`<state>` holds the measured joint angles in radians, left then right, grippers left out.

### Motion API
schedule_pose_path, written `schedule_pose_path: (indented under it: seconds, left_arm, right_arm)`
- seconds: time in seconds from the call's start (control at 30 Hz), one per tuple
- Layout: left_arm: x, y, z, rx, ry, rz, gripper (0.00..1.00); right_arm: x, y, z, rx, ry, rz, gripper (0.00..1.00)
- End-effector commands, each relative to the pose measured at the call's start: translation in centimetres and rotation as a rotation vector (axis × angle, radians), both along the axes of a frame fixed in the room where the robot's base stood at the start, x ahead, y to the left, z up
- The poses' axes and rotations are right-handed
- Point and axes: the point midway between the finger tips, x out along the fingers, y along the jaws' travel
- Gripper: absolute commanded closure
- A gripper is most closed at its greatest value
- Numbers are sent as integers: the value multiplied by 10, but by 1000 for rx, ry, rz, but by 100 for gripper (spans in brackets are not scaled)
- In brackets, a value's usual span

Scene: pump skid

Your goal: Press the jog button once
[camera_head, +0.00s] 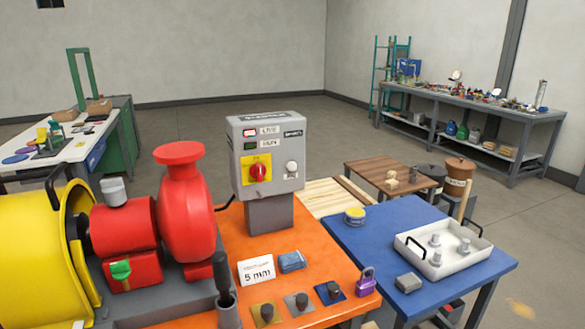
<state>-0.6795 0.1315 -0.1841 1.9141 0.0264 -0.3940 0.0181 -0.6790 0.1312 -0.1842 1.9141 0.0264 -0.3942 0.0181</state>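The grey control box (265,156) stands on a grey post on the orange skid. A pale round button (291,168) sits on the right of its front face and looks like the jog button; its marking is too small to read. To its left is a red rotary switch (257,174) on a yellow plate. Above are a red indicator (250,132) and a dark green indicator (250,146) with small labels. Nothing covers the box front. Neither of my grippers is in view.
The red pump (186,210) and yellow guard (38,250) fill the left. A dark-handled tool (221,272) stands upright in front. A "5 mm" card (256,270) and purple padlock (366,281) sit on the skid. A blue table (380,237) bears a white tray (452,268).

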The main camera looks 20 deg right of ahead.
Motion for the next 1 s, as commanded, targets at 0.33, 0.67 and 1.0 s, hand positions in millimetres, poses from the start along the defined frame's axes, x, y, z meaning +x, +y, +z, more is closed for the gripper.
schedule_pose_path:
  seconds: [0.33,0.67,1.0]
  left_arm:
    - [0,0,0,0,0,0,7]
    - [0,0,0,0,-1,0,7]
    - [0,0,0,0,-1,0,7]
  right_arm:
    - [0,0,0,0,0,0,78]
    - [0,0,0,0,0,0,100]
    - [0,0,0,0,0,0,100]
